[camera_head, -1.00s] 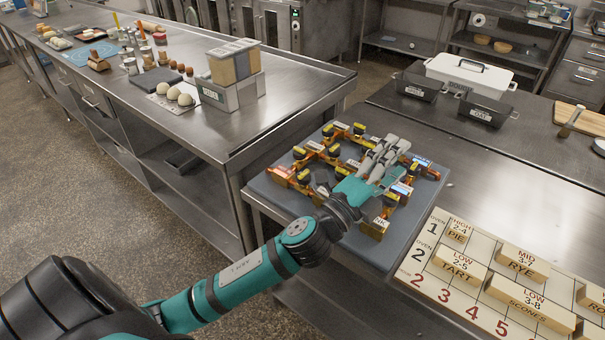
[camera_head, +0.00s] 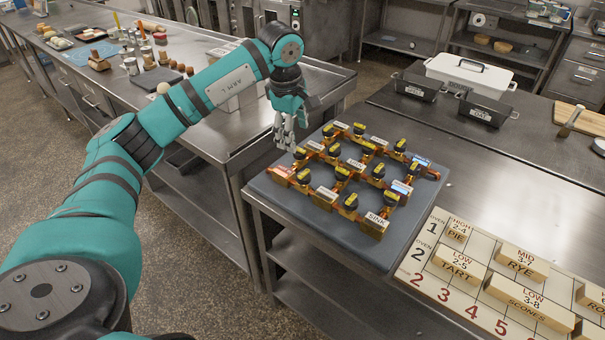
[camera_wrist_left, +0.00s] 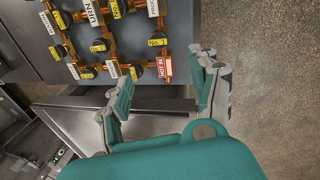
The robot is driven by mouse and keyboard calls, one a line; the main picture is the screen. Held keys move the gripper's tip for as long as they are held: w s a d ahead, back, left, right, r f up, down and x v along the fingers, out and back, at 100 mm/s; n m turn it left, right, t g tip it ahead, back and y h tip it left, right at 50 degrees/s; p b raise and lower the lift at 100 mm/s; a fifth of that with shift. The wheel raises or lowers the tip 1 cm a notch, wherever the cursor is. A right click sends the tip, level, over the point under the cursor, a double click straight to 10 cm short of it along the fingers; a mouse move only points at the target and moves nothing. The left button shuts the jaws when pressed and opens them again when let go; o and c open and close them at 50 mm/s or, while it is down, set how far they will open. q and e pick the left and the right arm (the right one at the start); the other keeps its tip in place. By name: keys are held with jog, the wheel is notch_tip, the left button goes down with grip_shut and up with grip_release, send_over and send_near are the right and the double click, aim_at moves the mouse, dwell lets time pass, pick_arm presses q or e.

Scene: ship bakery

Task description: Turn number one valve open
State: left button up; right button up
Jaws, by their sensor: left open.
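The valve board (camera_head: 327,217) is a grey slab on the metal table, with copper pipes and several black valve knobs with yellow tags. In the left wrist view a tag reading No 1 sits on a valve (camera_wrist_left: 157,42) near the red HOT IN label (camera_wrist_left: 165,68). In the head view this valve (camera_head: 303,175) appears to be beside the red label at the board's left corner. Its tag is too small to read there. My left gripper (camera_head: 287,138) hangs above the board's left edge, fingers down, open and empty, apart from the valves. It also shows in the left wrist view (camera_wrist_left: 165,82).
A long metal bench (camera_head: 200,135) with baking goods stands left, across a narrow gap. A tile chart (camera_head: 430,285) with oven labels lies right of the board. Dark tins (camera_head: 485,108) and a white lidded box (camera_head: 468,75) stand at the back right. The table's middle is clear.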

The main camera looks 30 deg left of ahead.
aim_at(303, 173)
pick_arm(q)
jog(key=p+x, duration=0.3)
jog(key=x, duration=1.2)
jog(key=shift+d, duration=0.2)
jog(key=shift+p+x, duration=0.35)
jog(key=shift+x, duration=0.5)
jog(key=shift+c, duration=0.2)
jog(key=c, duration=1.1)
jog(key=shift+o, duration=0.2)
